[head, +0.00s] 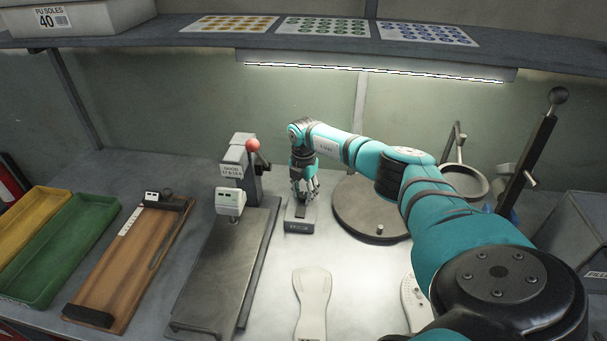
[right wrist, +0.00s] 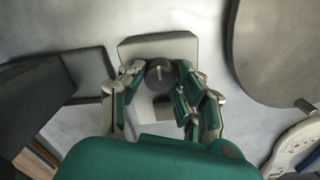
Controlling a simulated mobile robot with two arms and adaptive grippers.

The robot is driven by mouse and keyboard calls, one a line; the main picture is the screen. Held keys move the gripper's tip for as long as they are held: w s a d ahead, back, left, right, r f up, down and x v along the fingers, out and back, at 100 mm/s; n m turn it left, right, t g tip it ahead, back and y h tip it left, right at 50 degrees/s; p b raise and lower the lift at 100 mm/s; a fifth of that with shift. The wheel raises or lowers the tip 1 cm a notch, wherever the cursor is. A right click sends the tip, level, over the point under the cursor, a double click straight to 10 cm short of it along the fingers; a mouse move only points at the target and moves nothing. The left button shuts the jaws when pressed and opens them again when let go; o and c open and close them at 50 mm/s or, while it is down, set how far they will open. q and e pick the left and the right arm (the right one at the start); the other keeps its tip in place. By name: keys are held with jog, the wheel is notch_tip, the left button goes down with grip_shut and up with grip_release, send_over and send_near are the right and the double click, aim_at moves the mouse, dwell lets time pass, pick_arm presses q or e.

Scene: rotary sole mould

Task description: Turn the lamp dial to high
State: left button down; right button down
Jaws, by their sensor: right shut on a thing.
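The lamp dial (right wrist: 159,74) is a dark round knob with a light pointer line, on a small grey box (right wrist: 184,48) in the right wrist view. In the head view the same box (head: 299,226) sits on the bench, with the dial hidden under the gripper. My right gripper (head: 304,196) reaches down onto the box from above. In the right wrist view its fingers (right wrist: 160,78) are closed around the dial from both sides. The pointer line looks roughly upright in that view. The lamp strip (head: 370,71) under the shelf is lit. My left gripper is not in view.
A press with a red ball handle (head: 252,145) stands left of the box. A round turntable (head: 366,215) is close on the right. A pale sole (head: 312,297) lies in front. A wooden board (head: 130,260) and green tray (head: 62,250) are farther left.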

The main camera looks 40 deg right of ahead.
aim_at(304, 195)
jog(key=shift+r, duration=0.1)
jog(key=c, duration=0.9)
grip_release()
jog(key=shift+c, duration=0.2)
notch_tip(304, 195, up, 12)
